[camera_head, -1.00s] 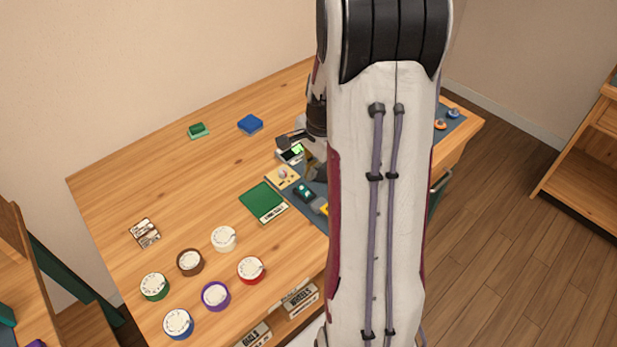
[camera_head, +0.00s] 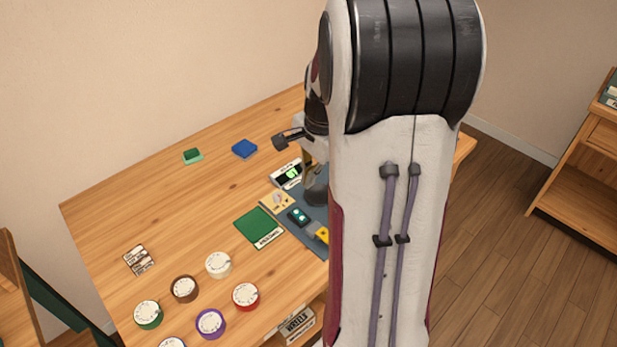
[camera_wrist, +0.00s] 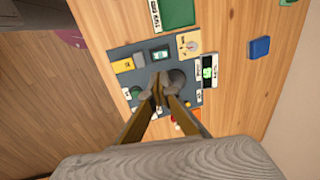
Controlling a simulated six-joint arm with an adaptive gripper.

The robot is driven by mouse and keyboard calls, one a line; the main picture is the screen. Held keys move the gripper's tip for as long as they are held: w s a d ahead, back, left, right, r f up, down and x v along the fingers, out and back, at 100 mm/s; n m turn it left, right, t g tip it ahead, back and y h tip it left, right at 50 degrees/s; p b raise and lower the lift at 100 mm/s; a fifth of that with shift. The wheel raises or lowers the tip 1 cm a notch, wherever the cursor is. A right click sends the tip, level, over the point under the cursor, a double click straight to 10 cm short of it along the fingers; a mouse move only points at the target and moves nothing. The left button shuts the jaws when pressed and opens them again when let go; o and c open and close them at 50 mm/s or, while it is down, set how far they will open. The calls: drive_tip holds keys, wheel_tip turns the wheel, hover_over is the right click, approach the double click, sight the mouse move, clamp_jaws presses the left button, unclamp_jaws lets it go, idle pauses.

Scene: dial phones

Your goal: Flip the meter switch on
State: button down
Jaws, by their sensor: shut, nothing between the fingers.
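The meter (camera_head: 287,175), a white box with a lit green display, stands on the table beside the dark mat. It also shows in the wrist view (camera_wrist: 209,73), right of my fingers. A small dark box with a teal-green rocker (camera_head: 298,216) sits on the mat and shows above my fingers in the wrist view (camera_wrist: 160,54). I cannot tell for sure which control is the meter switch. My gripper (camera_wrist: 158,86) is shut and empty over the mat, beside a round grey piece (camera_wrist: 177,78). Contact is unclear. My arm hides much of the mat in the head view.
A beige dial plate (camera_head: 277,201), a yellow block (camera_head: 322,234) and a green pad (camera_head: 259,228) lie close by. Several coloured dials, such as the red-rimmed one (camera_head: 246,296), stand at the front.

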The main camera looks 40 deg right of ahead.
drive_tip(key=shift+w+a+r, duration=0.1)
drive_tip(key=shift+w+r, duration=0.2)
drive_tip(key=shift+w, duration=0.3)
drive_tip(key=shift+f, duration=0.15)
approach(296, 212)
drive_tip(key=f, duration=0.5)
drive_tip(key=shift+w+f, duration=0.1)
drive_tip(key=shift+w, duration=0.3)
drive_tip(key=shift+w+f, duration=0.2)
drive_tip(key=shift+f, duration=0.55)
